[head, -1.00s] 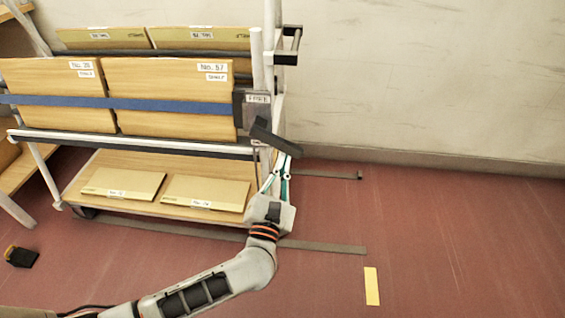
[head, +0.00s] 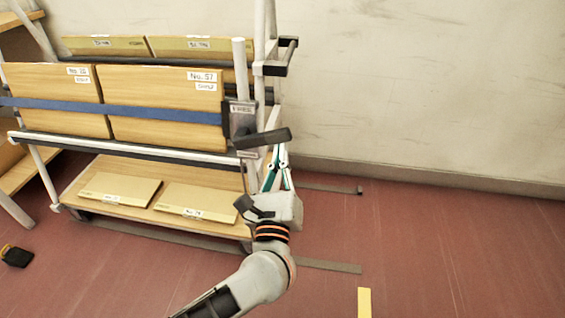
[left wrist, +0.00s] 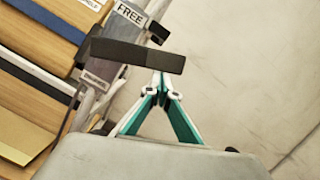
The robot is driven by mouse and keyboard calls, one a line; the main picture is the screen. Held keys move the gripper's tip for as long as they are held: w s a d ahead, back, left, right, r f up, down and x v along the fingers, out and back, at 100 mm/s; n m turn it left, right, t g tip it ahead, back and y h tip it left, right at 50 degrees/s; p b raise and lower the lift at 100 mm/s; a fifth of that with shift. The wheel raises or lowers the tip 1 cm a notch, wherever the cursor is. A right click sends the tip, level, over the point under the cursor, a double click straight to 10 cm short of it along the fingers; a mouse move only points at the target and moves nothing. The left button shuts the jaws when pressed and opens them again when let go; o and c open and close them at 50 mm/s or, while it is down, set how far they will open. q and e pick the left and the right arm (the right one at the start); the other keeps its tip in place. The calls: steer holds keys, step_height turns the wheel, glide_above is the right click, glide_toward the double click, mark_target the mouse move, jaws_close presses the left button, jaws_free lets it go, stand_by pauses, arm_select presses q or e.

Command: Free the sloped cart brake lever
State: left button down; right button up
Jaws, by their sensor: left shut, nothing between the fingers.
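The dark brake lever (head: 262,138) sits on a grey plate (head: 241,117) at the cart's right end post. It lies nearly level, its right end slightly higher. The lever also crosses the left wrist view (left wrist: 137,56), below a white label reading FREE (left wrist: 130,14); a second, lower label (left wrist: 96,80) is too small to read. My left gripper (head: 277,150) is shut and empty, pointing up from below. Its tips (left wrist: 160,78) are just under the lever's right part; I cannot tell whether they touch. My right gripper is not in view.
The cart (head: 150,145) carries wooden panels held by a blue strap (head: 130,112), with flat boards on its lower shelf. The pale wall (head: 420,80) is behind. Red floor at right is open, with a yellow strip (head: 364,302). A small black object (head: 16,256) lies left.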

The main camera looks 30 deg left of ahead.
arm_select(q)
steer(key=shift+a+r+n+y, duration=0.2)
steer(key=shift+r+n+y, duration=0.1)
steer(key=shift+r+n, duration=0.75)
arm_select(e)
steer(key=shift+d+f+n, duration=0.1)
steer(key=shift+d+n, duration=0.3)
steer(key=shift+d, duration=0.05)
arm_select(q)
steer(key=shift+r, duration=0.2)
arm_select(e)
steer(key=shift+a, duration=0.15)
